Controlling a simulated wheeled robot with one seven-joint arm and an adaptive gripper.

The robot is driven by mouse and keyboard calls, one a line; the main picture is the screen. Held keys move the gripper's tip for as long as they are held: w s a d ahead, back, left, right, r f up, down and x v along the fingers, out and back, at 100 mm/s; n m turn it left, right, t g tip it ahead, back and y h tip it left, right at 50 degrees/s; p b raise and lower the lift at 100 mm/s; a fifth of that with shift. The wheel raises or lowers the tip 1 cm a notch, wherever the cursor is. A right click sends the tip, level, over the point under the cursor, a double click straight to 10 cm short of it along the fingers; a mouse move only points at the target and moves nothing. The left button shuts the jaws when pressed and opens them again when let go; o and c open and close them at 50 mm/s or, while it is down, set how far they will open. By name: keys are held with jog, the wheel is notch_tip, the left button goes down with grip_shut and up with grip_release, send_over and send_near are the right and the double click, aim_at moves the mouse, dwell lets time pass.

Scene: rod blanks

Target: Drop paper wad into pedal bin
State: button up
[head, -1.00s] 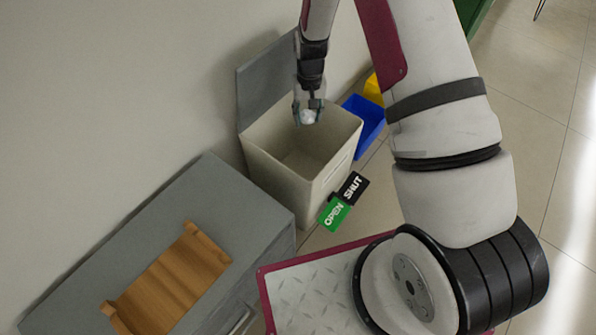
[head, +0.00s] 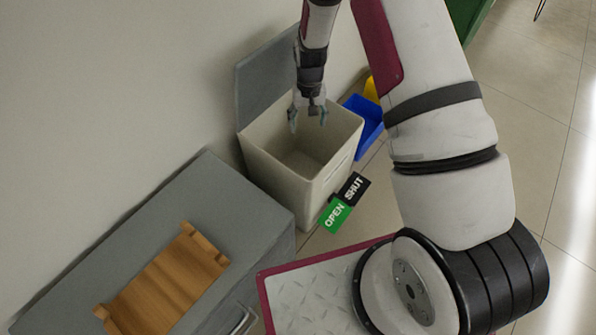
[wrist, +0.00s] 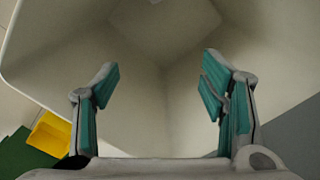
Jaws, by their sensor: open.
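The pedal bin (head: 292,187) is a cream, open-topped box standing against the wall. Its grey lid (head: 262,85) is raised at the back. My gripper (head: 308,122) is over the bin's mouth with its fingers spread and nothing between them. In the wrist view, the teal-padded fingers of my gripper (wrist: 160,88) are wide apart, with the pale bin interior (wrist: 165,45) beyond them. The white paper wad is not visible in either current view; the bin's near wall hides part of its inside from the head view.
Green OPEN (head: 335,215) and black SHUT (head: 354,188) tags are at the bin's front right corner. A blue bin (head: 366,122) and a yellow one (head: 372,90) stand behind it. A grey cabinet (head: 235,200) with a wooden tray (head: 170,285) is at the left.

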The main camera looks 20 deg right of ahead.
notch_tip(320, 180, up, 12)
dwell(0.5)
dwell(0.4)
